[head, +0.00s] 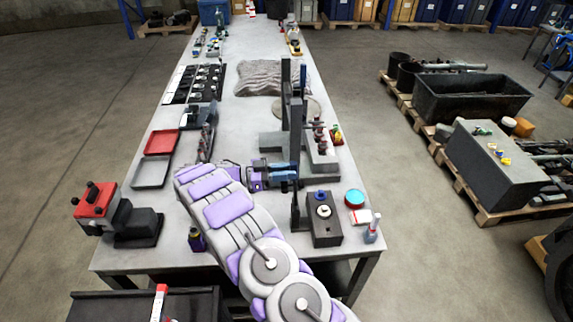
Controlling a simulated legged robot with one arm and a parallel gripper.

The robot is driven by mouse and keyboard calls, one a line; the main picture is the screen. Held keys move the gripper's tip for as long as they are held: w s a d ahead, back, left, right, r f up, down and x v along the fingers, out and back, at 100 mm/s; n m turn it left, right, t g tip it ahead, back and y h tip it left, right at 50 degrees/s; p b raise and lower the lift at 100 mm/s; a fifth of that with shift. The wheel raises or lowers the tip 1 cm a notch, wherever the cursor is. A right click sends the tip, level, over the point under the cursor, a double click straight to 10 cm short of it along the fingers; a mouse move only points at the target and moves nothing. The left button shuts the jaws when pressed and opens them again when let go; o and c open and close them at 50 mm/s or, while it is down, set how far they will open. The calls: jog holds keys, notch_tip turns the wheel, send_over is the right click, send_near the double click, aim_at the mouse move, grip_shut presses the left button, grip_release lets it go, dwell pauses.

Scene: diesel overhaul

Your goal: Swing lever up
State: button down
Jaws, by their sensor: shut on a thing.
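My gripper (288,177) reaches over the table from the near edge, its jaws pointing right. It is shut on the upper end of a thin dark upright piece, which appears to be the lever (295,212). The lever stands at the left side of a dark grey box fixture (325,232) with a blue cap and a white round knob on top. The jaws cover the lever's top, so the exact grip is hidden. The lever looks close to upright.
A dark upright stand (287,105) with a grey block rises just behind my gripper. A teal-lidded tin (354,197) and a small bottle (371,231) stand right of the fixture. A red vise (96,203) and trays (152,172) lie left. The table's front edge is near.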

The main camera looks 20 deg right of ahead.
jog(key=shift+w+r, duration=0.1)
jog(key=shift+r, duration=0.05)
dwell(0.4)
jog(key=c, duration=1)
grip_release()
jog(key=shift+o, duration=0.2)
jog(key=shift+a, duration=0.1)
